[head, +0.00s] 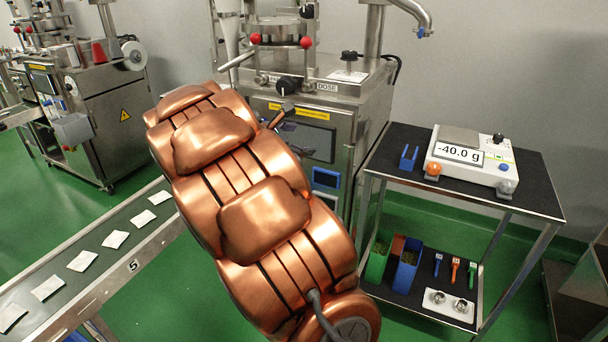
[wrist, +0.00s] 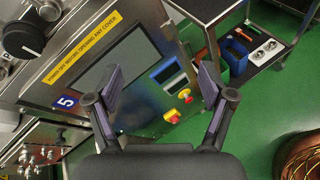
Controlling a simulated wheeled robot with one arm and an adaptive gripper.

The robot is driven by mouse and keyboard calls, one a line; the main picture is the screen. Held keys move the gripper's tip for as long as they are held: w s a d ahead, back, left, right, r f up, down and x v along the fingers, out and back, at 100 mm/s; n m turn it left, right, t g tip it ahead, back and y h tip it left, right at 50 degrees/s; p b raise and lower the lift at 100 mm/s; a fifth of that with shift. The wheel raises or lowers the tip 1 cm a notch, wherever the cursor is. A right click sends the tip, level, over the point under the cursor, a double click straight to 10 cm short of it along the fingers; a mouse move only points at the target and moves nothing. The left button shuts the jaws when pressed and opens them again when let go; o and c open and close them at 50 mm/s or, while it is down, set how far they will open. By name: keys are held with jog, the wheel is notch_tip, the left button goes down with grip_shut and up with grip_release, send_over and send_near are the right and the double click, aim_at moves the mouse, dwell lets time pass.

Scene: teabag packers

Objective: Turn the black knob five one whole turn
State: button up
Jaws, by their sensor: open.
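The black knob (head: 289,89) sits on the upper front of the steel packing machine (head: 345,125), beside a DOSE label. In the head view my copper arm covers much of the machine's front, and most of the gripper is hidden.
A red and yellow stop button (wrist: 185,94) and a blue-framed display (wrist: 167,75) are on the panel. A black-topped cart (head: 525,180) with a scale (head: 470,160) stands at right. A conveyor (head: 100,275) with teabags runs at lower left. Green floor is clear between.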

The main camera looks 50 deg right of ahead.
jog(key=s+a+f+m+g+y+b, duration=0.1)
jog(key=s+a+f+m+y, duration=0.1)
jog(key=s+a+f+m, duration=0.1)
jog(key=s+a+f, duration=0.1)
jog(key=s+a, duration=0.1)
jog(key=s, duration=0.1)
jog(key=shift+s+f, duration=0.25)
jog(key=shift+f, duration=0.05)
jog(key=shift+a, duration=0.1)
dwell(0.6)
jog(key=s+a+f+m+y, duration=0.35)
jog(key=s+a, duration=0.45)
jog(key=a, duration=0.3)
jog(key=s+a+f+m+g+y, duration=0.1)
jog(key=s+a+f+m+y, duration=0.25)
jog(key=s+a, duration=0.55)
jog(key=s+a+f+m+y, duration=0.25)
jog(key=s+a+y, duration=0.35)
jog(key=a, duration=0.6)
notch_tip(320, 180, up, 15)
jog(key=h+p, duration=0.1)
jog(key=p, duration=1.2)
jog(key=shift+a+f+t+p, duration=0.15)
jog(key=shift+f+t+p, duration=0.05)
jog(key=shift+t+p, duration=0.1)
